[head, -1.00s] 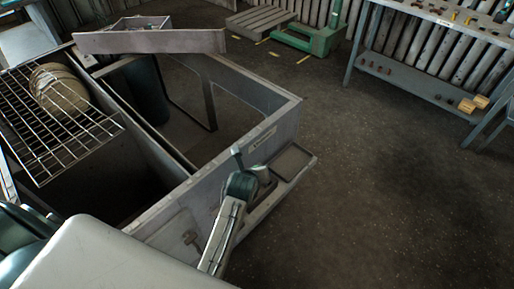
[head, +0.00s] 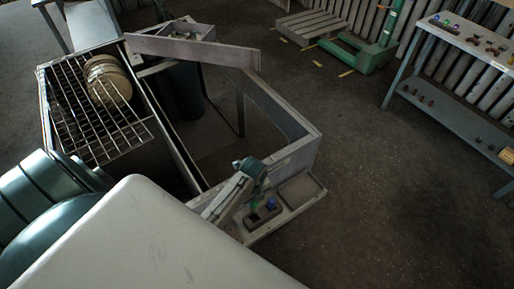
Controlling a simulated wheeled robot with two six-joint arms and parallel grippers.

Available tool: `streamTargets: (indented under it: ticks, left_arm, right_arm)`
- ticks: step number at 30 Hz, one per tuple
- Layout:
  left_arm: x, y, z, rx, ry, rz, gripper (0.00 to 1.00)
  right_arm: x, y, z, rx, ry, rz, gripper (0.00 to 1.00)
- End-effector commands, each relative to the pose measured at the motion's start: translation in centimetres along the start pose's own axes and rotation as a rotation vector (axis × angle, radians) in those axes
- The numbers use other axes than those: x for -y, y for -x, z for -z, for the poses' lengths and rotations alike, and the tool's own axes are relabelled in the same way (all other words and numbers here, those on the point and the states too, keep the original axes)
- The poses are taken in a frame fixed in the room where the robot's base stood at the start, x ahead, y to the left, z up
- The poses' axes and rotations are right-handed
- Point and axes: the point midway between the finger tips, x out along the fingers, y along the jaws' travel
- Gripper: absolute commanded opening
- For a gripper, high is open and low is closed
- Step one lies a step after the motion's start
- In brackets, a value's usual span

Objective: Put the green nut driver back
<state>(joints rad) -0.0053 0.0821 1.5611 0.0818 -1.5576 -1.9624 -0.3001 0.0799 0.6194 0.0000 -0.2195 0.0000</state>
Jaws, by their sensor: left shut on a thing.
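My left gripper (head: 254,192) points down over the ledge on the front of the grey housing. It is shut on the green nut driver (head: 255,206), of which only a small green part shows below the jaws. The driver is just above or in a dark holder (head: 262,217) on the ledge; I cannot tell whether it touches. A small blue item (head: 271,203), perhaps another driver, is in the holder to the right of the green one. My right gripper is not in view.
A shallow empty tray (head: 299,191) is right of the holder. The open housing (head: 297,150) stands behind, with a wire rack (head: 75,110) bearing round tan parts (head: 106,80). A workbench (head: 455,40) and a pallet (head: 312,24) are farther back. The floor at right is clear.

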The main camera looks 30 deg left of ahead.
Motion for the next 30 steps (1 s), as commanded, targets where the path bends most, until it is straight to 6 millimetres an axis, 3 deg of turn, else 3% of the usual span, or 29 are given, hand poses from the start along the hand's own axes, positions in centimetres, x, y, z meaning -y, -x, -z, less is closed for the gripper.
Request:
streamTargets:
  ticks: [15, 30]
  left_arm:
    - [0.1, -5.9, 0.0, 0.002, -0.002, 0.001, 0.0]
    - [0.1, -6.8, 0.0, 0.002, -0.002, 0.002, 0.0]
  right_arm:
    - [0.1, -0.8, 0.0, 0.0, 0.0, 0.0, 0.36]
    - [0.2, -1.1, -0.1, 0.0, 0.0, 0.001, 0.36]
